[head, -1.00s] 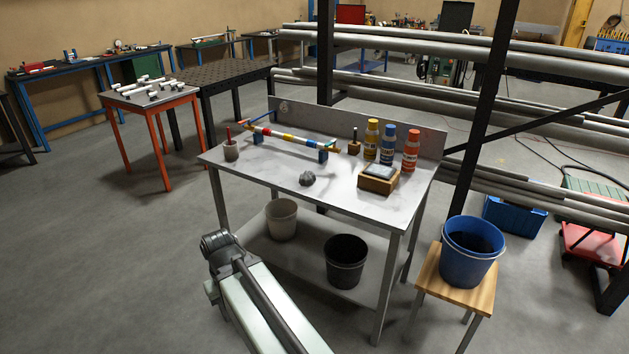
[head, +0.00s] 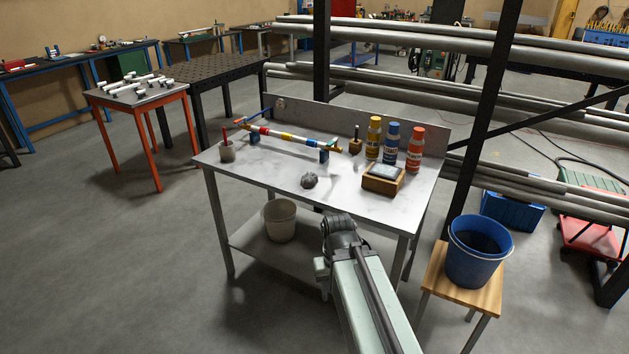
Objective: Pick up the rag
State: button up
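A small crumpled grey lump, which looks like the rag (head: 309,180), lies on the white-grey workbench (head: 260,178) near the middle of its front half. Nothing touches it. My arm rises from the bottom of the head view, and its upper joint stands in front of the bench's front edge, below and right of the rag. My gripper's fingers do not show.
A striped pipe (head: 290,138) on blue supports, a cup (head: 227,151), three bottles (head: 392,143) and a wooden box (head: 383,180) share the bench. A pale bucket (head: 280,220) sits on the lower shelf. A blue bucket (head: 478,265) stands on a wooden stool (head: 437,268) at right.

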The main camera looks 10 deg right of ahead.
aim_at(309, 180)
jog(key=z, duration=0.1)
jog(key=i, duration=0.95)
jog(key=u, duration=0.05)
